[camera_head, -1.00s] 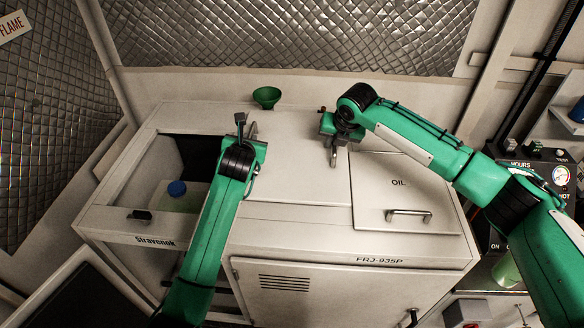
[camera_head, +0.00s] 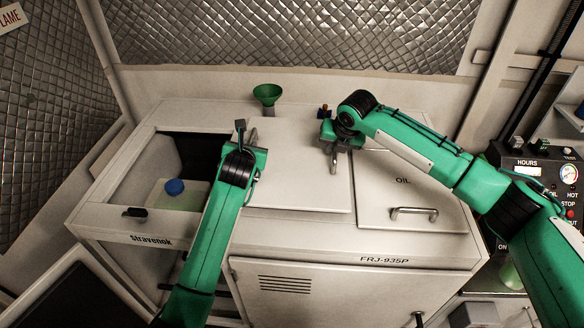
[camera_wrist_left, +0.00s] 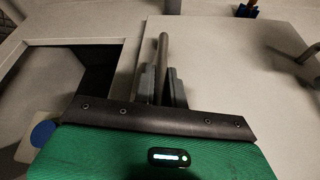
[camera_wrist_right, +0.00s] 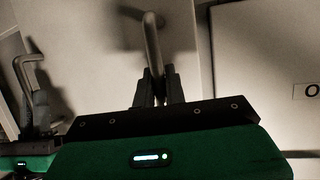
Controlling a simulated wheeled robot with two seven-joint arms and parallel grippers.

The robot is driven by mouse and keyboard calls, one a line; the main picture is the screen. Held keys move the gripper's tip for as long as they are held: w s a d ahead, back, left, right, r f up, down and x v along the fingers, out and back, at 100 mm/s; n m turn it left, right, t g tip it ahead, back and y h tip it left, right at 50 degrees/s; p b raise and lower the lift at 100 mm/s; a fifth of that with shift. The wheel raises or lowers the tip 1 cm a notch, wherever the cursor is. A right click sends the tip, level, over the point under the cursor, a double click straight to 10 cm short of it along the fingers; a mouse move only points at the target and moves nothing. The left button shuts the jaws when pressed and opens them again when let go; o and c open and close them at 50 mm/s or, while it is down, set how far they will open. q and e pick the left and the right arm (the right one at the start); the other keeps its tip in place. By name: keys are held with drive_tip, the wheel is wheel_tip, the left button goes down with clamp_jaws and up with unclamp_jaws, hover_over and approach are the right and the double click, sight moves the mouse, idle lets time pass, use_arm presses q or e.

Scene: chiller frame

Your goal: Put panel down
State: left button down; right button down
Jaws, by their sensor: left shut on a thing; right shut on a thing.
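The panel (camera_head: 297,172) is a flat pale plate with two bar handles, over the middle of the chiller top. Its front edge shows as a thin line; I cannot tell whether it rests fully on the top. My left gripper (camera_head: 246,146) is shut on the panel's left handle, and the left wrist view shows the fingers (camera_wrist_left: 161,84) around that bar (camera_wrist_left: 163,52). My right gripper (camera_head: 334,150) is shut on the right handle, seen in the right wrist view between the fingers (camera_wrist_right: 158,92). The chiller (camera_head: 345,237) is a pale cabinet.
Left of the panel is an open bay with a blue-capped container (camera_head: 182,194). The OIL lid (camera_head: 400,185) with its handle lies right of the panel. A green funnel (camera_head: 267,94) stands behind. A control box (camera_head: 540,170) is at the right.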

use_arm(q)
drive_tip(key=shift+a+f+b, duration=0.1)
drive_tip(key=shift+f+b, duration=0.2)
drive_tip(key=shift+b, duration=0.05)
use_arm(e)
drive_tip(key=shift+d+f, duration=0.1)
drive_tip(key=shift+f, duration=0.25)
use_arm(q)
drive_tip(key=c, duration=1.8)
unclamp_jaws()
drive_tip(key=shift+f, duration=0.15)
use_arm(e)
drive_tip(key=c, duration=1.8)
unclamp_jaws()
drive_tip(key=shift+f, duration=0.1)
use_arm(q)
drive_tip(key=o, duration=0.3)
use_arm(e)
drive_tip(key=o, duration=0.3)
use_arm(q)
drive_tip(key=shift+o, duration=0.2)
drive_tip(key=shift+s, duration=0.15)
use_arm(e)
drive_tip(key=shift+o, duration=0.2)
drive_tip(key=shift+s, duration=0.1)
